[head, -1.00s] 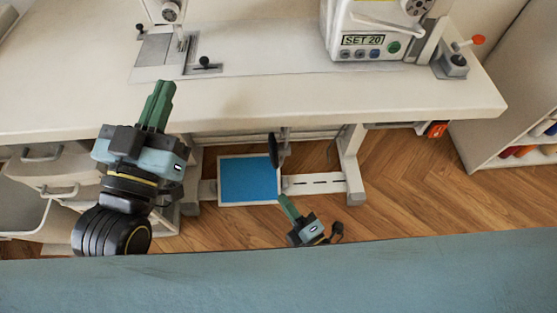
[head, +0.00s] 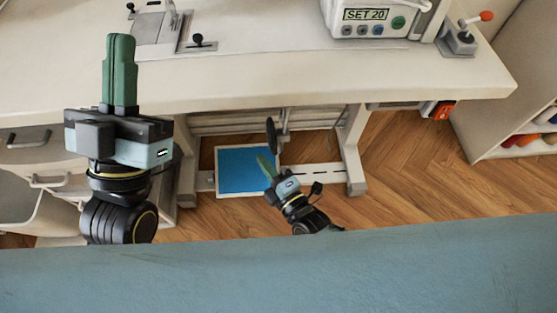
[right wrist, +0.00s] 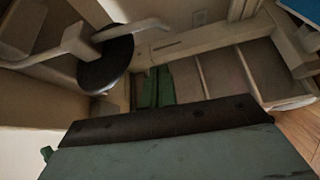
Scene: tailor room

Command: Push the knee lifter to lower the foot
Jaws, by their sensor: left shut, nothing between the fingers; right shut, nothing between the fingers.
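The knee lifter's dark oval pad (head: 270,132) hangs under the front of the sewing table (head: 300,85). In the right wrist view the pad (right wrist: 106,64) is large at the upper left, on a pale bent rod. My right gripper (head: 263,161) is shut and empty, below the table edge, with its tips just below the pad in the head view. Its green fingers (right wrist: 156,88) show to the right of the pad in the wrist view; I cannot tell if they touch it. My left gripper (head: 120,45) is shut and empty above the table's left front. The sewing foot is partly cut off at the top edge.
A blue pedal plate (head: 240,170) lies low between the table legs. Drawers (head: 40,150) stand at the left and a shelf with spools (head: 530,125) at the right. The SET 20 control box (head: 366,20) sits on the table.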

